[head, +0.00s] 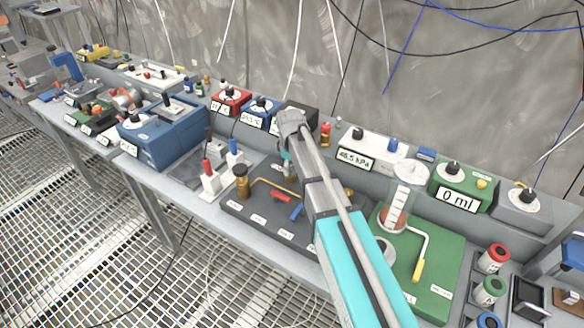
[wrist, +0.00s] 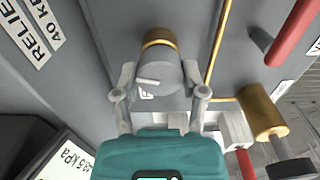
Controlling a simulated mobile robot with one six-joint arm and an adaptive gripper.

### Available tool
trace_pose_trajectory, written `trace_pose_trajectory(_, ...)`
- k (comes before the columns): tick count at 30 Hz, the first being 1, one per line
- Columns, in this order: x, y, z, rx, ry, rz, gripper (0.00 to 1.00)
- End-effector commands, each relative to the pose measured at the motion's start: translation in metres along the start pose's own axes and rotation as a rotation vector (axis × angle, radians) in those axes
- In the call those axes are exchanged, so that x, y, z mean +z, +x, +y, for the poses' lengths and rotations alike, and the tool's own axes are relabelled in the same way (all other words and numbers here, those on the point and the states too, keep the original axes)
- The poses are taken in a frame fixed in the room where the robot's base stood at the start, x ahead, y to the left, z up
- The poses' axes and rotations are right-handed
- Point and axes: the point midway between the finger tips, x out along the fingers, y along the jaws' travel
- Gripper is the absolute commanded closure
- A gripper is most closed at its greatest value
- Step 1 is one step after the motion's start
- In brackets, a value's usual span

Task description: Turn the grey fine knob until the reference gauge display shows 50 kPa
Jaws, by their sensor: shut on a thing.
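The grey fine knob (wrist: 156,78) shows in the wrist view, with a white pointer line on its face and a brass collar (wrist: 160,39) behind it. My gripper (wrist: 162,90) is shut on the knob, one finger on each side. In the head view my arm hides most of the gripper and the knob. The reference gauge display (head: 356,159), on a white box behind the dark panel, reads about 48.5 kPa.
The dark panel (head: 238,208) carries a brass fitting (head: 242,181), a red lever (head: 279,195) and a yellow pipe. A green board (head: 448,262) with a cylinder lies to the right. A blue box (head: 165,138) stands to the left. The bench is crowded.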

Motion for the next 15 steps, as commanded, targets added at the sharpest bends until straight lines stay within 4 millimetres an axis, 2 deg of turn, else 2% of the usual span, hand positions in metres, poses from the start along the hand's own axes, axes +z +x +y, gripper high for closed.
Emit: trace_pose_trajectory(15,-0.0008,0.0001,-0.0024,-0.008,0.441,0.002,0.93)
